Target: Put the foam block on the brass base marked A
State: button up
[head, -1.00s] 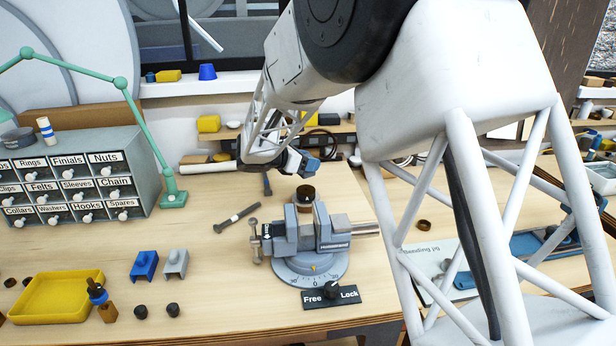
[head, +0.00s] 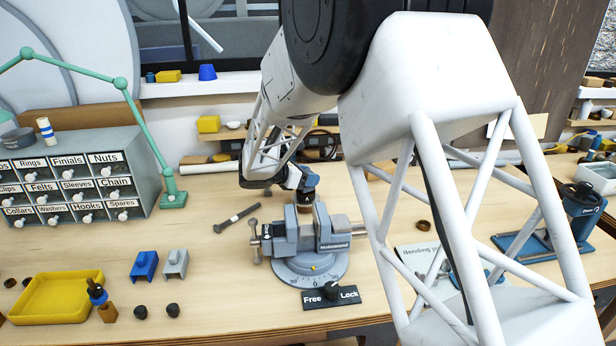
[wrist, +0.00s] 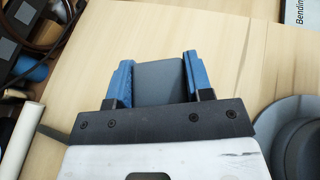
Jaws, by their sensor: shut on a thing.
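My gripper (wrist: 158,66) is shut on a dark grey block (wrist: 160,84), which sits between its two blue fingers. I take this for the foam block. In the head view my gripper (head: 304,182) is just above and behind the grey vise (head: 298,238), and the block cannot be made out there.
A Free/Lock switch plate (head: 331,297) lies before the vise. A yellow tray (head: 58,318), blue block (head: 144,265) and grey block (head: 175,263) lie to the left. Labelled drawers (head: 80,172) stand at the back left.

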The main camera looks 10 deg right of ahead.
jog(key=shift+f, duration=0.15)
jog(key=o, duration=0.9)
jog(key=shift+r, duration=0.2)
jog(key=v, duration=1.2)
